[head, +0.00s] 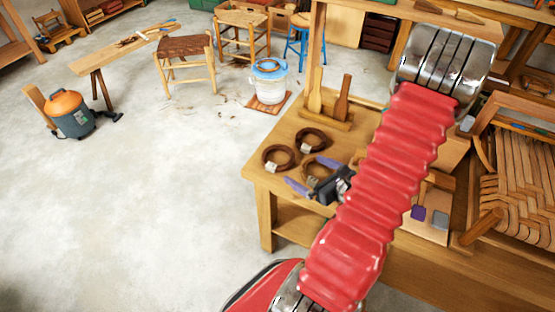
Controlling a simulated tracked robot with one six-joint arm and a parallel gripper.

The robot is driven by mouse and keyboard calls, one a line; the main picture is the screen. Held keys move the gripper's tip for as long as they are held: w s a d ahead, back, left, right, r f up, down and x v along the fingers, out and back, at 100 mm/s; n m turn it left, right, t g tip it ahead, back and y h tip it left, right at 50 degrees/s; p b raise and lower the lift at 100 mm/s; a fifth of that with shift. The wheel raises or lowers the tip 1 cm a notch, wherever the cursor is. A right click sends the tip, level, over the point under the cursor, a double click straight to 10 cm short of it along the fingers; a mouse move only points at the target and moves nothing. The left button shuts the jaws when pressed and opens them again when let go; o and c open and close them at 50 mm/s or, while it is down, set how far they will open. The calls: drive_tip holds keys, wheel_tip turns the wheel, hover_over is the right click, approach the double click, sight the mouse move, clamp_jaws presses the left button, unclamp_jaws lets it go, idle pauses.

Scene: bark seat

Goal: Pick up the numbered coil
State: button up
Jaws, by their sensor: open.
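Three dark brown coils with pale tags lie near the left end of the wooden workbench (262,186): a back coil (311,130), a left coil (266,154) and a front right coil (309,164). The tags are too small to read, so I cannot tell which coil is numbered. My gripper (311,175) is open, with its two purple-blue fingers apart over the front right coil. One finger is at the coil's front left, the other across its back. The dark gripper body hides the coil's right side. I cannot tell whether the fingers touch it.
Wooden paddle-like tools (341,100) stand in a block behind the coils. A woven seat (515,190) is at the right of the bench. A white bucket (270,87), a woven stool (184,48) and an orange-topped vacuum (68,112) stand on the floor. The left floor is clear.

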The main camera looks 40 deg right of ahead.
drive_tip(key=shift+w, duration=0.1)
approach(282, 163)
drive_tip(key=shift+w+d+r, duration=0.15)
drive_tip(key=shift+w+r, duration=0.05)
drive_tip(key=shift+w, duration=0.85)
drive_tip(key=shift+w+d+r, duration=0.15)
drive_tip(key=shift+w+r, duration=0.05)
drive_tip(key=shift+w, duration=0.9)
drive_tip(key=shift+w, duration=0.1)
drive_tip(key=shift+a+x, duration=0.2)
drive_tip(key=shift+x, duration=2.3)
drive_tip(key=shift+c, duration=0.4)
drive_tip(key=c, duration=0.7)
drive_tip(key=shift+o, duration=0.2)
wheel_tip(282, 163, up, 10)
